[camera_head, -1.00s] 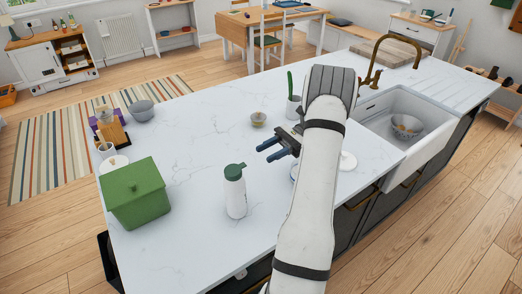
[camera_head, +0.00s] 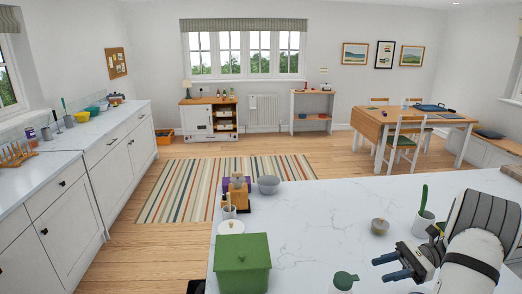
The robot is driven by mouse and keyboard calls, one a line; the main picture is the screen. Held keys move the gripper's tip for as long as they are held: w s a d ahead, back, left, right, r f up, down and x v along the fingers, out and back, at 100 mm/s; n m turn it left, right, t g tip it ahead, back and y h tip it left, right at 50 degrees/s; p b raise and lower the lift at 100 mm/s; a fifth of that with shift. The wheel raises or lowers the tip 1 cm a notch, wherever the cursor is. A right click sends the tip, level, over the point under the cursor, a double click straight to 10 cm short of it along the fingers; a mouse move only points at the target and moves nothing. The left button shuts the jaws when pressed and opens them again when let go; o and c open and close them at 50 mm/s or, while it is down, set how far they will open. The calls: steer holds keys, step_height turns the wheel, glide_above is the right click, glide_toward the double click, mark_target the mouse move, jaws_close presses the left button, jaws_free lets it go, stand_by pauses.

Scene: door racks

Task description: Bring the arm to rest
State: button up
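My gripper (camera_head: 388,268) is at the lower right of the head view, above the white marble island top (camera_head: 316,217). Its two dark blue fingers point left and show a gap between them, with nothing seen in it. The white arm link behind it runs off the bottom right corner. A bottle with a green lid (camera_head: 344,281) stands left of the fingers, mostly cut off by the lower edge. A small bowl (camera_head: 380,226) sits behind the gripper. A potted cactus (camera_head: 423,215) stands close behind the arm.
A green lidded box (camera_head: 242,264) and a grey bowl (camera_head: 268,184) stand on the island's left part. A long counter (camera_head: 85,130) runs along the left wall. A striped rug (camera_head: 190,188) lies on open floor. A wooden table (camera_head: 400,118) stands at the back right.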

steer(key=a+r+n+h, duration=0.1)
steer(key=a, duration=0.2)
steer(key=a+r+n+g+h+b, duration=0.1)
steer(key=a+h, duration=0.1)
steer(key=a, duration=0.1)
steer(key=s+a+r+n+g+h, duration=0.1)
steer(key=a, duration=0.2)
steer(key=shift+b, duration=0.4)
steer(key=s+a+n+t+h+b, duration=0.5)
steer(key=s+a+n+t+h, duration=0.1)
steer(key=s+a+n+h, duration=0.6)
steer(key=shift+s+a+r+n+b, duration=0.15)
steer(key=shift+s+a+n+b, duration=0.25)
steer(key=shift+s+a+n, duration=0.95)
